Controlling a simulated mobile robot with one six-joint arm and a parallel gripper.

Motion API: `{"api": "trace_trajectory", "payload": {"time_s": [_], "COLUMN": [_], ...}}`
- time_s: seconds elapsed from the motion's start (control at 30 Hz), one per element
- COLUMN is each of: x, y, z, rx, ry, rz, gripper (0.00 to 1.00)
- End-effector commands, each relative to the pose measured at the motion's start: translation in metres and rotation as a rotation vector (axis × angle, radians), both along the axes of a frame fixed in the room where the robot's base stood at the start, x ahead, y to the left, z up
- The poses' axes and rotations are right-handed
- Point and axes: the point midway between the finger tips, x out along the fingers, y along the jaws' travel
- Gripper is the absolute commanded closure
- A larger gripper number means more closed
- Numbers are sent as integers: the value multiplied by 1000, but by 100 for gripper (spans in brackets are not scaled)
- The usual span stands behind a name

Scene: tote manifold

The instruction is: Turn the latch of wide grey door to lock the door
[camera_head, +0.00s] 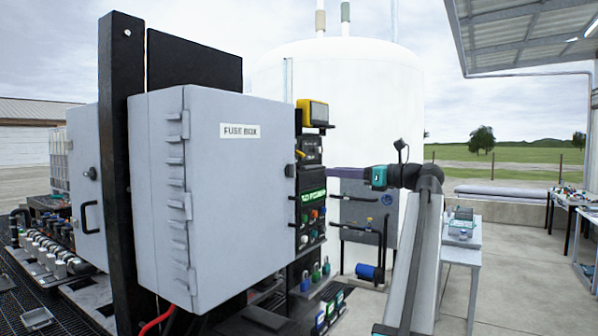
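The wide grey door (235,190) is the front of the grey box labelled FUSE BOX and looks closed, with hinges down its left side. A small dark latch (290,170) sits at its right edge; its exact turn is too small to read. My gripper (332,174) reaches in from the right, just right of the latch and apart from it in the picture. A teal ring sits behind its dark purple end. Whether its fingers are open or shut does not show.
A panel of coloured buttons (312,205) and a yellow device (313,112) stand right beside the box. A black post (122,170) rises at its left. Another grey door (86,180) with a black handle is further left. A white tank (350,85) stands behind.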

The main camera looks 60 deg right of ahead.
Motion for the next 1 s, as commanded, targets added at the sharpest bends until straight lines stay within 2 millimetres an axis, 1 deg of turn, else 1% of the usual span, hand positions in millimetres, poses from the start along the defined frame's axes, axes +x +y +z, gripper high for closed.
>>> {"api": "trace_trajectory", "payload": {"time_s": [0.27, 0.47, 0.67, 1.0], "x": [-3, 6, 27, 76], "y": [-3, -3, -3, -4], "z": [0, 1, 1, 2], "rx": [0, 0, 1, 1], "ry": [0, 1, 0, 0], "rz": [-5, -6, -6, -7], "gripper": [70, 70, 70, 70]}}
